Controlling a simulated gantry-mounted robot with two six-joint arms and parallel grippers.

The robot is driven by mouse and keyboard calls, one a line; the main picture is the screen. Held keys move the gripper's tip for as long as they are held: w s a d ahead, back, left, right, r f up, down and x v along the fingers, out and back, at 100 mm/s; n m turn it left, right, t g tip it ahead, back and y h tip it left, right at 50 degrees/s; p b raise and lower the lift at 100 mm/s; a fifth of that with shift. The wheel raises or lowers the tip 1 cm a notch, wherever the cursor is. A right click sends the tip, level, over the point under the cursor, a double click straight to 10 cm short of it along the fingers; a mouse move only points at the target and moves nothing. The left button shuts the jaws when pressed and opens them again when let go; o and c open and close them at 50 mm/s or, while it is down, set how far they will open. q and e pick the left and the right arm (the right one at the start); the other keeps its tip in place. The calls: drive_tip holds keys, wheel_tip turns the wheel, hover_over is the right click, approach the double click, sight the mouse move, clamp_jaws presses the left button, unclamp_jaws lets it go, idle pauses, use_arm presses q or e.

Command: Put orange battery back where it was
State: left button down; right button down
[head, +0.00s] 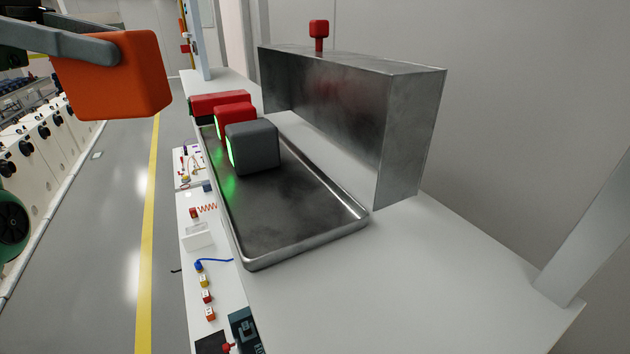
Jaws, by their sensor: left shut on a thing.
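The orange battery (118,80) is a rounded block at the upper left of the head view. My left gripper (78,48) is shut on it, with a grey finger along its upper left side. It is held in the air left of the tray, over the aisle floor. The metal tray (300,245) lies on the white bench. A grey battery (256,148) stands in it, with red blocks (235,112) behind. Green glowing faces show on the left of the blocks. The tray's front part is empty. My right gripper is not in view.
A metal housing (345,115) with a red knob (319,30) on top stands along the tray's right side. Small electrical parts line a lower panel (200,260) at left. White bench top (430,290) is clear at front right. White cabinets (40,170) stand across the aisle.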

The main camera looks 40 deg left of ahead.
use_arm(q)
drive_tip(key=shift+w+r, duration=0.1)
drive_tip(key=shift+w, duration=0.15)
drive_tip(key=shift+w+d+f, duration=0.2)
drive_tip(key=shift+d+f, duration=0.1)
drive_tip(key=w+d+f, duration=0.2)
drive_tip(key=w+f, duration=0.1)
drive_tip(key=w+d+f, duration=0.3)
drive_tip(key=w+d+f+b, duration=0.1)
drive_tip(key=w+d+f, duration=0.1)
drive_tip(key=w+f, duration=0.1)
drive_tip(key=shift+w+d, duration=0.4)
drive_tip(key=shift+w, duration=0.15)
drive_tip(key=shift+w+d+f, duration=0.1)
drive_tip(key=shift+w+f, duration=0.05)
drive_tip(key=shift+f, duration=1.65)
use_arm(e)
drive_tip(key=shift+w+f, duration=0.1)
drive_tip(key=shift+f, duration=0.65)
use_arm(q)
drive_tip(key=shift+f+b, duration=0.15)
drive_tip(key=shift+b, duration=0.2)
drive_tip(key=shift+c, duration=0.4)
unclamp_jaws()
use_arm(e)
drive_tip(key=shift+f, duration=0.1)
